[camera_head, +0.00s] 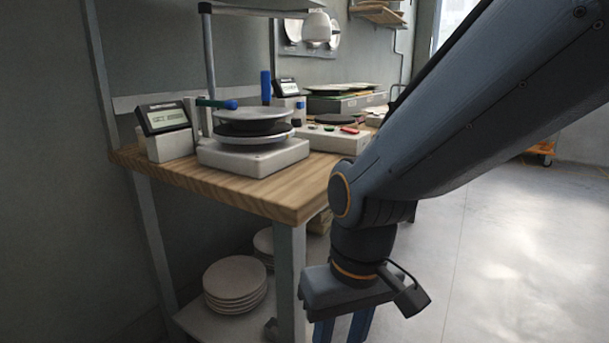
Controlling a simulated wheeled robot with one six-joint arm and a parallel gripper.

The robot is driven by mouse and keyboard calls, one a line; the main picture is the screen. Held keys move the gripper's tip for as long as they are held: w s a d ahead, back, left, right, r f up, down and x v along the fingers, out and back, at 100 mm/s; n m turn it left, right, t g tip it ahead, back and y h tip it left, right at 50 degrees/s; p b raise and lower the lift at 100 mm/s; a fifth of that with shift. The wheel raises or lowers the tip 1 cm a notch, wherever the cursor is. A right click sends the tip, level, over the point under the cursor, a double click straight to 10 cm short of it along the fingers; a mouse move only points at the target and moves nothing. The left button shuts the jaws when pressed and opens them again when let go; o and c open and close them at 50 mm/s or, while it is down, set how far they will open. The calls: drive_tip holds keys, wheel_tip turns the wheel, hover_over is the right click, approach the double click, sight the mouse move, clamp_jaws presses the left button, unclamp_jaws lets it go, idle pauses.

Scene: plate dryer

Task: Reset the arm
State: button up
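My arm reaches in from the upper right and bends downward in front of the table's right front corner. My gripper (343,328) points down in the lower middle of the view, in front of the table leg. Its two blue fingers show apart at the bottom edge, with a gap between them. The fingertips are cut off by the frame. No object shows between the visible parts of the fingers. The plate dryer (254,157) stands on the wooden table, with stacked round plates (254,127) on its base. My gripper is apart from it.
The wooden table (225,188) has a display unit (168,131) at left and a control box (332,139) at right. A stack of white plates (235,283) rests on the lower shelf.

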drive_tip(key=s+d+r+m+h+p, duration=0.1)
drive_tip(key=d+r+m+p, duration=0.3)
drive_tip(key=d+r+p, duration=1)
drive_tip(key=shift+s+d+r+p, duration=0.2)
drive_tip(key=shift+s+r+p, duration=0.4)
drive_tip(key=shift+r+p, duration=2.55)
